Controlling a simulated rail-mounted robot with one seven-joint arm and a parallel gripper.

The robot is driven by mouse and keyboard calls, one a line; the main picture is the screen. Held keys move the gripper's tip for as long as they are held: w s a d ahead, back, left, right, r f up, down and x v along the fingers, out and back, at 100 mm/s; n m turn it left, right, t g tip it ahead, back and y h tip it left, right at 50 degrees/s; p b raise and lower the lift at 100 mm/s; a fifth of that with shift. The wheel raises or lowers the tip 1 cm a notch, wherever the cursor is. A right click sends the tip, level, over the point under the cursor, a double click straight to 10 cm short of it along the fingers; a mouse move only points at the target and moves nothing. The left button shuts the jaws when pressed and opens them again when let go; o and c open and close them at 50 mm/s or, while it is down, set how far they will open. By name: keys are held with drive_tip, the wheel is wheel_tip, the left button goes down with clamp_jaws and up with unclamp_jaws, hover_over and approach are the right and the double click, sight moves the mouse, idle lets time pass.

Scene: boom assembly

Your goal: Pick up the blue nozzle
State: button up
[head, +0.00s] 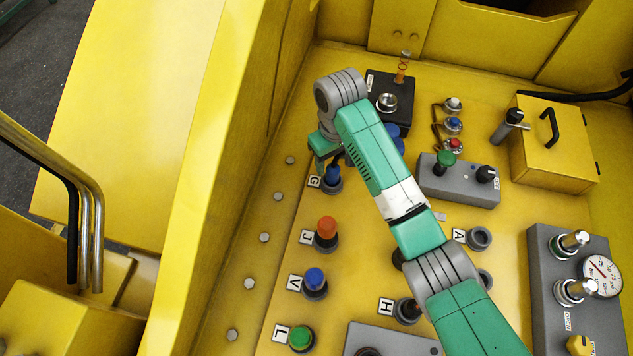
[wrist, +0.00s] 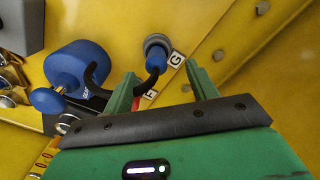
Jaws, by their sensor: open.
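A blue nozzle-like piece (head: 332,175) stands in a grey socket beside the G label, partly hidden under my gripper (head: 325,160). In the wrist view the same blue piece (wrist: 155,62) shows with its grey collar, and a curved black part runs from it. My gripper (wrist: 161,75) is open, with one green finger on each side of the blue piece and nothing seen held. I cannot tell whether the fingers reach down to it. Another blue-topped piece (head: 315,278) stands at the V label. I cannot tell which one the task names.
Orange (head: 326,228) and green (head: 300,337) tops stand in the same row. A larger blue part (wrist: 77,68) is left of my gripper in the wrist view. A grey button box (head: 458,180) and yellow lidded box (head: 553,145) are to the right. A yellow wall (head: 215,180) rises on the left.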

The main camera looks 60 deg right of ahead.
sight(333, 166)
drive_tip(key=shift+d+f, duration=0.1)
drive_tip(key=shift+f, duration=1.25)
drive_tip(key=f, duration=0.3)
drive_tip(key=d+f, duration=0.1)
drive_tip(key=shift+w+d+f+b, duration=0.1)
drive_tip(key=shift+w+f+b, duration=0.15)
drive_tip(key=shift+b, duration=0.15)
drive_tip(key=shift+f, duration=0.3)
drive_tip(key=c, duration=1.2)
